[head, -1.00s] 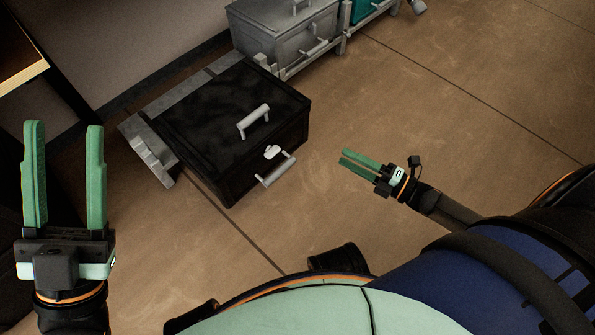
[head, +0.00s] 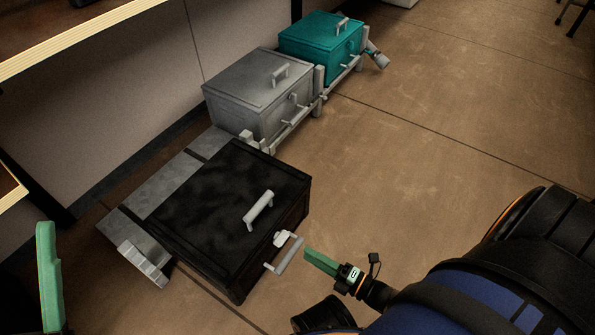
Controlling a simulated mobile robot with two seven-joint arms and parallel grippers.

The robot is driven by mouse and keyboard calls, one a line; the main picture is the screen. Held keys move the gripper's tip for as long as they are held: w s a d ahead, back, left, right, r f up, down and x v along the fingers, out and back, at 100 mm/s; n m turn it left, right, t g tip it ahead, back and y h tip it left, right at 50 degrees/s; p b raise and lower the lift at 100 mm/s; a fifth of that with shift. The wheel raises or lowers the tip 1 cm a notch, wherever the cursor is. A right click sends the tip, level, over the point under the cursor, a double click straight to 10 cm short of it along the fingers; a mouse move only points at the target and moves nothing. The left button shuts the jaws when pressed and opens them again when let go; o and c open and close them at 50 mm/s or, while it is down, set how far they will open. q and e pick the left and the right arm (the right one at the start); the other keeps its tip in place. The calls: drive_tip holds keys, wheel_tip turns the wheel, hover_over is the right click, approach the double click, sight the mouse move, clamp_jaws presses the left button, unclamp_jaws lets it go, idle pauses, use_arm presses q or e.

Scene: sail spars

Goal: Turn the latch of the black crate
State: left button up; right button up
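The black crate (head: 232,205) stands on the floor left of centre in the head view, with a grey handle (head: 259,209) on its lid. A small pale latch (head: 281,239) sits high on its front face, just above a grey front bar handle (head: 287,257). My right gripper (head: 318,259) is just right of that bar, its green fingers pointing at the crate's front. It looks empty; the fingers overlap, so their gap is hidden. My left gripper (head: 48,275) is partly cut off at the lower left edge. One finger shows, with empty space beside it.
A grey crate (head: 250,90) and a teal crate (head: 318,45) stand in a row behind the black crate, with a grey rail (head: 298,117) along their fronts. A shelf (head: 80,37) is at the upper left. The floor to the right is open.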

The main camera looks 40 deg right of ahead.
sight(281, 238)
drive_tip(key=x, duration=0.8)
clamp_jaws()
